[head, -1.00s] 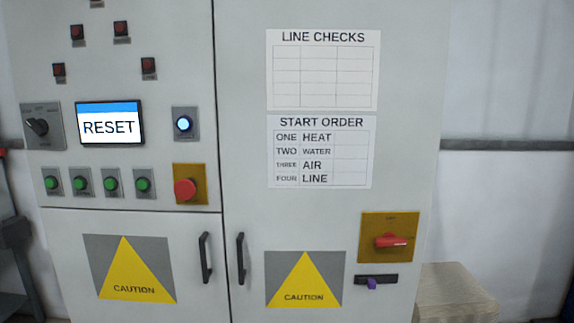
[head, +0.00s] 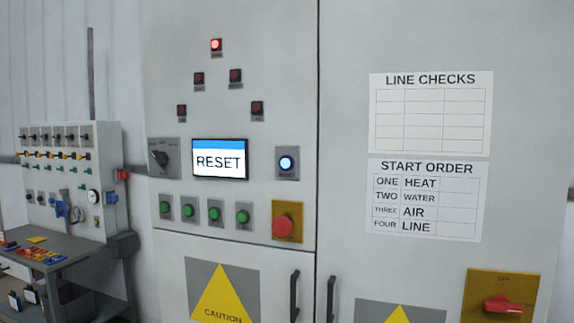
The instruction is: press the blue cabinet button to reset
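The blue button (head: 286,163) glows on a grey plate on the cabinet's (head: 345,120) left door. It sits just right of a screen (head: 220,159) that reads RESET. A red mushroom button (head: 284,222) on a yellow plate is below it. Neither of my grippers shows in the head view.
Several green buttons (head: 214,214) line up under the screen, with a black rotary switch (head: 161,158) to its left. One red lamp (head: 216,45) is lit above darker ones. A red-handled switch (head: 502,304) is low right. A workbench (head: 60,250) with a valve panel (head: 75,180) stands left.

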